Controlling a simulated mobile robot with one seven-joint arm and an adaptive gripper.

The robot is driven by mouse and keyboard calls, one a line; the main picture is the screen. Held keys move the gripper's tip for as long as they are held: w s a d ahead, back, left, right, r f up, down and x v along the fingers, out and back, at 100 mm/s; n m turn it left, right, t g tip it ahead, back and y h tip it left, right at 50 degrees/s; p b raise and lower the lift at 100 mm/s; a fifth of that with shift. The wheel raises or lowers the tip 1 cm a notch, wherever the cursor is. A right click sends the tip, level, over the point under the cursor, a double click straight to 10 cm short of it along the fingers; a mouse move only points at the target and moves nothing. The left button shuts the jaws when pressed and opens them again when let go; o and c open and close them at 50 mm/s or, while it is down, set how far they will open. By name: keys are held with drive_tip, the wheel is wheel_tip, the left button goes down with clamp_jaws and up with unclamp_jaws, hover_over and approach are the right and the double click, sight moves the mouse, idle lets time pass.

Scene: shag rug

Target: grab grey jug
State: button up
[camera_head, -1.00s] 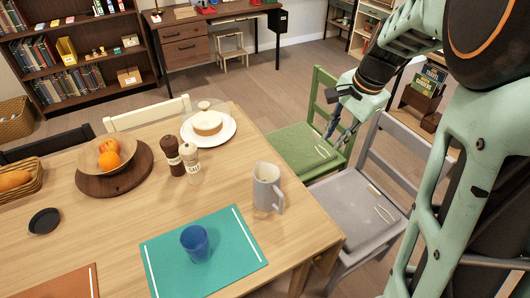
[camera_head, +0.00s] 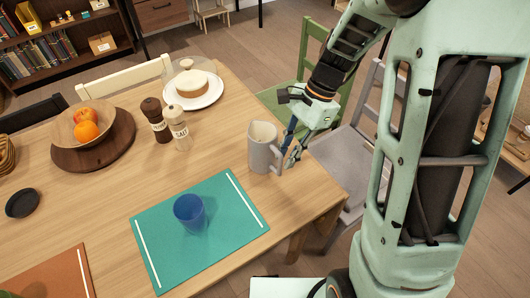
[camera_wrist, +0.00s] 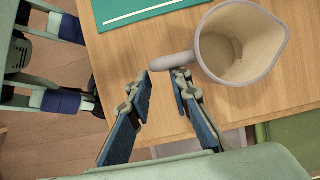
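The grey jug (camera_head: 263,148) stands upright on the wooden table near its right edge. Its handle faces right, toward my gripper (camera_head: 292,152). In the wrist view the jug (camera_wrist: 241,42) is seen from above with its open mouth, and it looks empty. Its handle (camera_wrist: 172,62) reaches out to the left, toward the fingertips of my gripper (camera_wrist: 161,80). The fingers are open, with the handle's end at or just beyond the gap between the tips. I cannot tell whether they touch it.
A teal placemat (camera_head: 157,236) with a blue cup (camera_head: 189,212) lies in front of the jug. Salt and pepper shakers (camera_head: 177,127), a plate with a cake (camera_head: 194,88) and a fruit bowl (camera_head: 91,126) stand farther left. Chairs (camera_head: 345,158) stand along the right edge.

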drive_tip(key=x, duration=0.4)
drive_tip(key=shift+f, duration=0.1)
drive_tip(key=shift+c, duration=0.7)
clamp_jaws()
